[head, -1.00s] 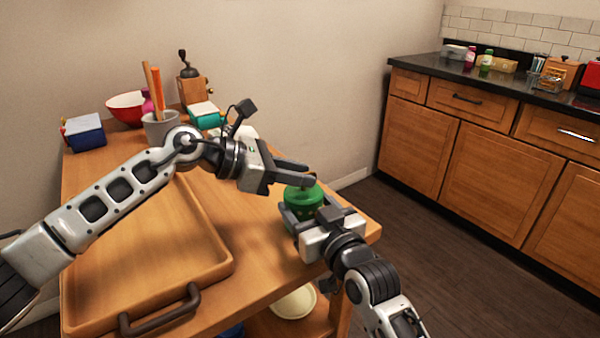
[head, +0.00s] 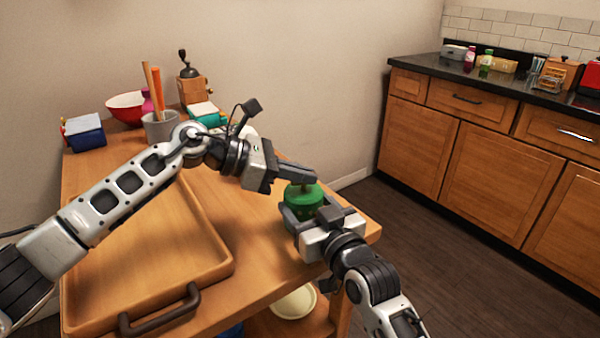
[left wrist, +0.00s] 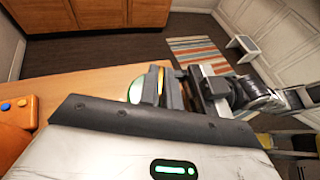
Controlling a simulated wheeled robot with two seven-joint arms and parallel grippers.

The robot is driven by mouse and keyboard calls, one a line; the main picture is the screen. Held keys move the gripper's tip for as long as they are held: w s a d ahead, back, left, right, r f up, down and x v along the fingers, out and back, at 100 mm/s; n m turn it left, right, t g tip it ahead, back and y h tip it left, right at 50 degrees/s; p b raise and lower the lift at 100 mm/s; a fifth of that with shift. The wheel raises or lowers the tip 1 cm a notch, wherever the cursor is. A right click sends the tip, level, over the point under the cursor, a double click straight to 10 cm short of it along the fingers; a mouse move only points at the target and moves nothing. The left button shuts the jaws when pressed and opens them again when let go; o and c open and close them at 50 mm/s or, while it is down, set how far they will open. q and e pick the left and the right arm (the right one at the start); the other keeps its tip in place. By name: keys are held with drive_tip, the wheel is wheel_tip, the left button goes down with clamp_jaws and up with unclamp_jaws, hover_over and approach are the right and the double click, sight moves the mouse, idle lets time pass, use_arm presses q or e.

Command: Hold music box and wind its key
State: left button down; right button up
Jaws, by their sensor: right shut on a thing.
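The green music box (head: 304,202) is round and stands near the right end of the wooden table. My right gripper (head: 310,216) is shut around its side and hides its near part. My left gripper (head: 298,174) is just above the top of the music box, its fingers pointing right and close together. The key is largely hidden under these fingers. In the left wrist view, a bit of green (left wrist: 137,90) shows beside the fingers. Whether the left fingers grip the key is unclear. My right gripper also shows in the left wrist view (left wrist: 195,88).
A wooden tray (head: 215,270) with a dark handle fills the table's front left. Behind are a grey cup (head: 160,127) with utensils, a red bowl (head: 125,107), a coffee grinder (head: 193,88) and a blue box (head: 86,135). The table's right edge is close to the music box.

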use_arm(q)
drive_tip(key=shift+w+m+g, duration=0.2)
drive_tip(key=shift+m+g, duration=2.2)
drive_tip(key=shift+g, duration=0.4)
drive_tip(key=c, duration=1.6)
unclamp_jaws()
drive_tip(key=v, duration=0.7)
drive_tip(key=shift+a, duration=0.3)
